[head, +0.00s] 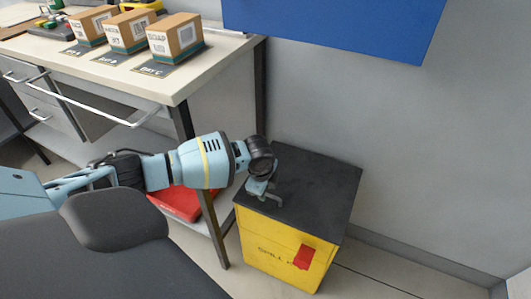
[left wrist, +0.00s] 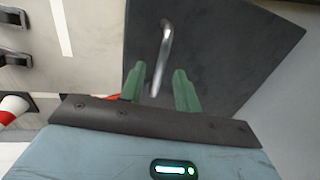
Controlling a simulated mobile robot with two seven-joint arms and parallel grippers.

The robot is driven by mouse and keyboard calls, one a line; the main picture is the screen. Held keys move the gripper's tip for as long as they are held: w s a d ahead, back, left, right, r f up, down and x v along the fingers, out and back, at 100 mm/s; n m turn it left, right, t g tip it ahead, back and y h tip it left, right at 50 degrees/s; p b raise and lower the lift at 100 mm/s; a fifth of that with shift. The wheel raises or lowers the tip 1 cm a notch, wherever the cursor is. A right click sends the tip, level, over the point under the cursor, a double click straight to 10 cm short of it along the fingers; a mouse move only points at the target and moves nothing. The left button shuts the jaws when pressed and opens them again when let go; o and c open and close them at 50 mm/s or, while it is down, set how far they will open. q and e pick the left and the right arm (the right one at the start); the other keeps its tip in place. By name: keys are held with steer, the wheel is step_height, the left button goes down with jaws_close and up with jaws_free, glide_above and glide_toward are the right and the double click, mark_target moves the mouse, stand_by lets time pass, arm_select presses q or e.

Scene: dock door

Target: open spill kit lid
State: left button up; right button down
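The spill kit is a yellow box (head: 285,250) with a flat dark lid (head: 325,190), standing on the floor against the wall. The lid looks closed. A red patch (head: 305,257) is on its front, beside partly covered lettering. My left gripper (head: 264,196) is over the lid's left part. In the left wrist view, the dark lid (left wrist: 225,50) carries a silver bar handle (left wrist: 165,45). The green fingers of my left gripper (left wrist: 159,84) are apart, with the handle's near end appearing between them. I cannot tell whether they touch it. My right gripper is out of view.
A workbench (head: 180,85) stands left of the kit, with several cartons (head: 175,38) on top. A red object (head: 177,202) is low beneath it, partly behind my arm. A blue panel (head: 340,22) hangs on the wall above. Floor is clear right of the kit.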

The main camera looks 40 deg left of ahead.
arm_select(q)
steer(key=shift+w+f, duration=0.1)
steer(key=shift+f, duration=0.3)
steer(key=shift+c, duration=0.3)
jaws_close()
steer(key=shift+r, duration=0.1)
